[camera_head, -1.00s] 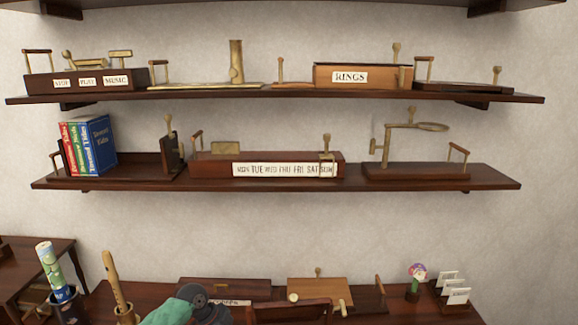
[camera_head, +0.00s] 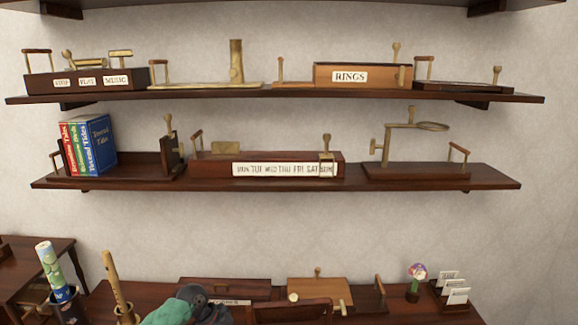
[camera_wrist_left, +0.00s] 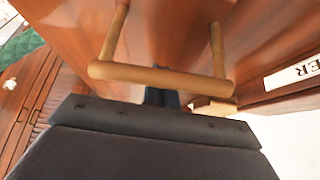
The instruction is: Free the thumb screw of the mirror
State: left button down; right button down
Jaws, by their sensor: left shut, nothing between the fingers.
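No mirror with a thumb screw can be made out for certain. A brass stand with a flat ring on a side arm (camera_head: 415,126) is on the right of the middle shelf, with a small brass knob at its left. I cannot tell whether the ring holds a mirror. In the left wrist view my left gripper (camera_wrist_left: 161,97) is shut and empty, its dark fingertips partly hidden behind a wooden bar handle (camera_wrist_left: 160,78) on two posts. Whether they touch it is unclear. A grey and green part at the bottom of the head view seems to be my left arm. My right gripper is not in view.
A box with day labels (camera_head: 215,168) and several books (camera_head: 88,145) stand on the middle shelf. A box marked RINGS (camera_head: 330,75) is on the upper shelf. The lower table holds a low labelled box (camera_head: 225,288), a flute (camera_head: 116,285) and a card rack (camera_head: 455,290).

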pick_arm(q)
jog(key=shift+s+f+b, duration=0.1)
jog(key=shift+f+b, duration=0.25)
jog(key=shift+f, duration=0.5)
dwell(0.9)
